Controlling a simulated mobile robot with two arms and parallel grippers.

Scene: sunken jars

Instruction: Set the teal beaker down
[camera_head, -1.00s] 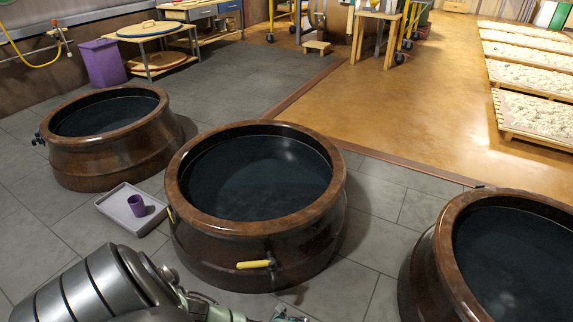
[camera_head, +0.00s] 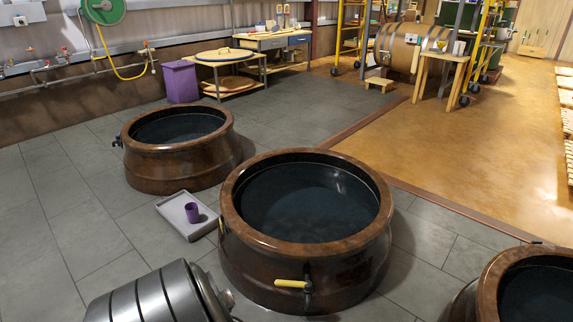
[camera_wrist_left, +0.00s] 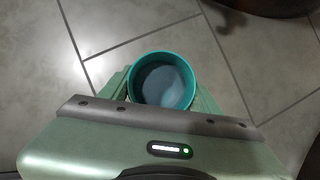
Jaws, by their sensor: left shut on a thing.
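The teal beaker (camera_wrist_left: 163,54) shows in the left wrist view, seen from above with its round mouth open toward the camera. My left gripper (camera_wrist_left: 162,98) is shut on it, with a finger at each side. The inside looks blue-grey; I cannot tell whether it holds liquid. Grey floor tiles show beyond the beaker, and its height over them is unclear. In the head view, neither the beaker nor a gripper shows, only part of my arm at the bottom left. My right gripper is in no view.
A grey tray (camera_head: 170,208) with a purple cup (camera_head: 192,212) lies on the floor between the left jar (camera_head: 175,175) and the middle jar (camera_head: 295,262). A third jar (camera_head: 488,300) stands at bottom right. Tiled floor is clear at left. A purple bin (camera_head: 182,84) stands behind.

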